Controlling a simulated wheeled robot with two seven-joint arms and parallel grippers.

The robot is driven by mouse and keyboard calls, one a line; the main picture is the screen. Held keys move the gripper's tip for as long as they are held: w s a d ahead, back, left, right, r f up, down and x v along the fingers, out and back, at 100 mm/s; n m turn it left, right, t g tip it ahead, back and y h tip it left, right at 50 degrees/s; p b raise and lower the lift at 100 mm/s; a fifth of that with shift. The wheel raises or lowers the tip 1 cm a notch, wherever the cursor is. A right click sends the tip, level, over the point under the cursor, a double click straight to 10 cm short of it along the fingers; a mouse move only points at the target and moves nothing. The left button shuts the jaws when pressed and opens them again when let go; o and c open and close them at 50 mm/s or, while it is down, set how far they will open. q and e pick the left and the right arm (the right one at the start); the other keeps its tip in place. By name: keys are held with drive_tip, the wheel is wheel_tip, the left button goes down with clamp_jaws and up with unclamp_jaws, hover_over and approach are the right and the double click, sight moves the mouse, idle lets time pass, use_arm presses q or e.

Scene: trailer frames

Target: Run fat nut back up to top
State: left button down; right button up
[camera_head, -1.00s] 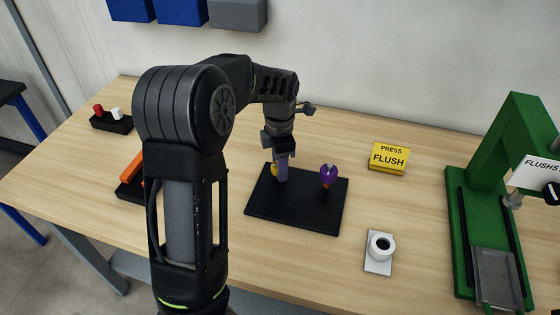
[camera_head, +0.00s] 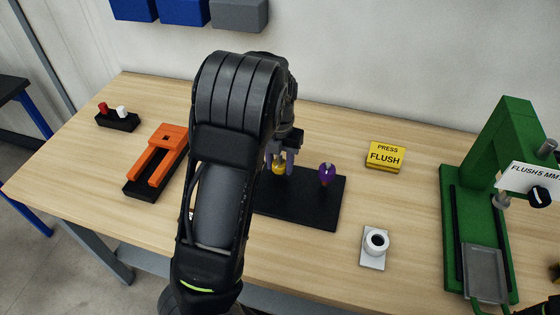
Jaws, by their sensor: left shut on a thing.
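A black base plate (camera_head: 310,210) lies on the bench and carries two coloured pieces. A yellow nut-like piece (camera_head: 279,168) is on its left side, between the fingers of my left gripper (camera_head: 279,162). The gripper points down and is shut on this piece, low over the plate. A purple piece (camera_head: 327,175) with lobed sides, like a wing nut, stands on the plate to the right, apart from the gripper. My left forearm covers the plate's left part, and any thread under the yellow piece is too small to make out. My right gripper does not show.
A yellow "PRESS FLUSH" sign (camera_head: 386,157) and a white mount with a ring (camera_head: 375,243) stand right of the plate. A green press (camera_head: 452,225) is at far right. An orange forked fixture (camera_head: 163,157) and a small black holder (camera_head: 118,121) are left. Bare bench lies between.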

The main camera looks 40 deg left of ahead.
use_arm(q)
drive_tip(key=n, duration=0.4)
drive_tip(key=shift+s+f, duration=0.2)
drive_tip(key=shift+n, duration=1.7)
drive_tip(key=c, duration=0.9)
unclamp_jaws()
drive_tip(key=shift+w, duration=0.15)
drive_tip(key=shift+o, duration=0.2)
drive_tip(key=shift+r, duration=0.1)
drive_tip(key=shift+r, duration=3.9)
